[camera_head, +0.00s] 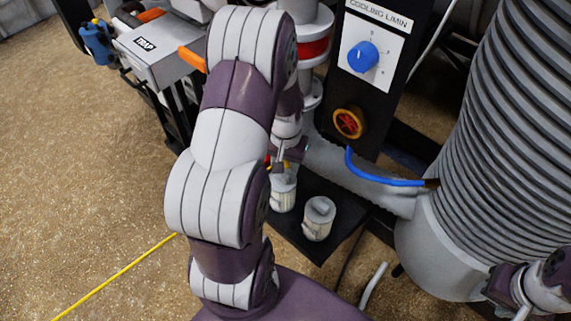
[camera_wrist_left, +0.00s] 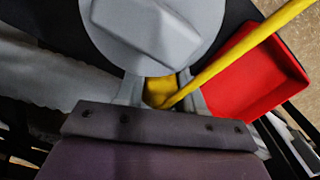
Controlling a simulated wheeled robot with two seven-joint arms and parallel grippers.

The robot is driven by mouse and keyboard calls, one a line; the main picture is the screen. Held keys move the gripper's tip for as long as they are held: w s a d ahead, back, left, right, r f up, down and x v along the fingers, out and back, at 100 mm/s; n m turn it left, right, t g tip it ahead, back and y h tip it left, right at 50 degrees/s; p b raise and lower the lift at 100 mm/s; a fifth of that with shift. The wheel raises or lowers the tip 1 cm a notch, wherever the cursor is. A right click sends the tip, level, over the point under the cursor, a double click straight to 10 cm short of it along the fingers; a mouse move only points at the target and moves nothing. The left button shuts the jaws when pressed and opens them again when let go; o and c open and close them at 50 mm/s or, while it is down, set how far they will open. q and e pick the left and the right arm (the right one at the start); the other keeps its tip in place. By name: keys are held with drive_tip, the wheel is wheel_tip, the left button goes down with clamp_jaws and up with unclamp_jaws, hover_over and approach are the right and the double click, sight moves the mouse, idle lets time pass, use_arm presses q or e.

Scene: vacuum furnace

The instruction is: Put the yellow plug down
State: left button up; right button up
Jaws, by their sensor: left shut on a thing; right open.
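My left gripper (camera_wrist_left: 160,92) is shut on the yellow plug (camera_wrist_left: 158,90) in the left wrist view. Only a small part of the plug shows between the fingers, and a yellow cable runs from it to the upper right. A grey round cap with a ridge (camera_wrist_left: 150,32) lies close beyond the fingertips; I cannot tell whether the plug touches it. In the head view my left arm hides most of this hand, and the plug is not clear there. My right gripper (camera_head: 520,290) is open at the lower right edge, far from the plug and partly cut off.
Two pale capped canisters (camera_head: 318,218) stand on a dark plate (camera_head: 335,245). A red tray (camera_wrist_left: 262,75) is right of my left gripper. A ribbed grey column (camera_head: 500,130), a blue hose (camera_head: 385,181) and a black panel with a blue knob (camera_head: 363,56) stand nearby.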

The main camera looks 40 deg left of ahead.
use_arm(q)
drive_tip(key=shift+f, duration=0.2)
drive_tip(key=o, duration=1)
